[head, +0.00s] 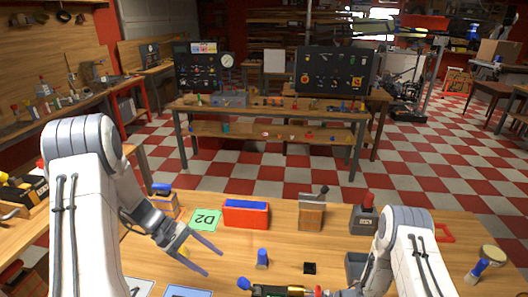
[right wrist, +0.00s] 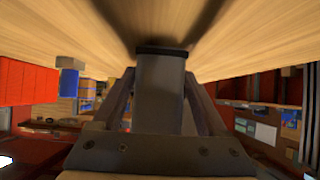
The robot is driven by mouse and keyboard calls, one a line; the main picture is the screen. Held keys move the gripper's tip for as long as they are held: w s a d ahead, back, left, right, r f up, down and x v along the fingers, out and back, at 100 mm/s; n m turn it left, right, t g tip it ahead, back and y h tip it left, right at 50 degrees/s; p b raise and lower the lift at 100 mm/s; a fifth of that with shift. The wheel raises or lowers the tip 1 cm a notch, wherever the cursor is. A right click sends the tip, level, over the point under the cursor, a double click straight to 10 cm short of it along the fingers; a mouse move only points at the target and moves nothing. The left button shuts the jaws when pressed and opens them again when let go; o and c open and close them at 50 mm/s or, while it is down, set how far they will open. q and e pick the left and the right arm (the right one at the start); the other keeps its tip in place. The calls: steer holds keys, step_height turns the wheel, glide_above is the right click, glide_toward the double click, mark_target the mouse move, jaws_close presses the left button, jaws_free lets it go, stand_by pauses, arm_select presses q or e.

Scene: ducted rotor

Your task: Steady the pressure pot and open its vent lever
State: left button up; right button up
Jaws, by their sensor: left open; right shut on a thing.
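My left gripper (head: 214,264) is open and empty in the head view, over the left part of the front table. My right gripper (right wrist: 161,76) is shut on a dark grey block-like body (right wrist: 162,95) with a black rim, close to the wood. In the head view a grey body (head: 355,266) shows beside my right forearm, which hides the right fingers. I cannot tell for sure which thing is the pressure pot. A wooden block with a grey top and dark lever (head: 312,213) and a grey unit with a red knob (head: 366,215) stand behind; neither gripper touches them.
A green D2 card (head: 205,219), a red and blue box (head: 245,213), a blue-topped piece (head: 262,258) and a black square (head: 310,268) lie on the front table (head: 340,250). A tool lies at the front edge. Bare wood lies between them.

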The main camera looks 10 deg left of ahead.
steer(key=o, duration=1.2)
steer(key=shift+c, duration=0.2)
steer(key=shift+d, duration=0.1)
